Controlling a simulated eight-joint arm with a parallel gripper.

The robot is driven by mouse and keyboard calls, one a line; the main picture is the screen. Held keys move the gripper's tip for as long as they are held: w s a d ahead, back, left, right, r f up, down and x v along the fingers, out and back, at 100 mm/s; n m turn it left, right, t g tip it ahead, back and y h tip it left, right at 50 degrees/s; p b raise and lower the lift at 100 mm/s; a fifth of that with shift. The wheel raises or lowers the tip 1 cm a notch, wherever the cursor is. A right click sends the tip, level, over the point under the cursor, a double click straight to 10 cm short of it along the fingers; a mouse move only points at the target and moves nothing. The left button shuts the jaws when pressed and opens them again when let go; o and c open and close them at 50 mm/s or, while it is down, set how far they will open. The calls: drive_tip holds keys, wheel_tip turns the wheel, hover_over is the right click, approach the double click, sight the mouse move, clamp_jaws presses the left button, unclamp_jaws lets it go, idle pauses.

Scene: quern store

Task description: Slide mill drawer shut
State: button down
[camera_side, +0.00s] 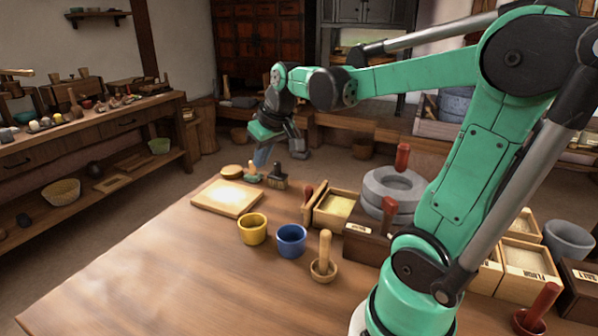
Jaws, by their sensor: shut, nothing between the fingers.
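The mill is a grey round quern stone (392,188) on a dark wooden base (366,246) with a red-brown upright handle. The mill drawer (326,216) is a light wooden box with pale meal in it. It sticks out from the base on the left, so it stands open. A dark red knob (307,192) shows at its outer end. My gripper (263,156) is shut and empty, at the far end of the table, left of and beyond the drawer. It appears apart from the drawer. My arm hides part of the mill's right side.
A yellow cup (252,229), a blue cup (291,241) and a wooden mortar with pestle (323,264) stand in front of the drawer. A pale board (227,198) and small brush-like tools (278,176) lie beyond. The table's left front is clear.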

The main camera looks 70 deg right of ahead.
drive_tip(key=s+d+f+m+g, duration=0.1)
drive_tip(key=s+d+m, duration=0.1)
drive_tip(key=d, duration=1.1)
drive_tip(key=x, duration=0.9)
drive_tip(key=shift+s+d+f, duration=0.15)
drive_tip(key=shift+s+f, duration=0.1)
drive_tip(key=shift+f, duration=0.1)
drive_tip(key=shift+s+f, duration=0.1)
drive_tip(key=shift+f, duration=0.25)
drive_tip(key=shift+s+a, duration=0.45)
drive_tip(key=shift+s, duration=0.35)
drive_tip(key=shift+s+a, duration=0.45)
drive_tip(key=shift+s, duration=0.4)
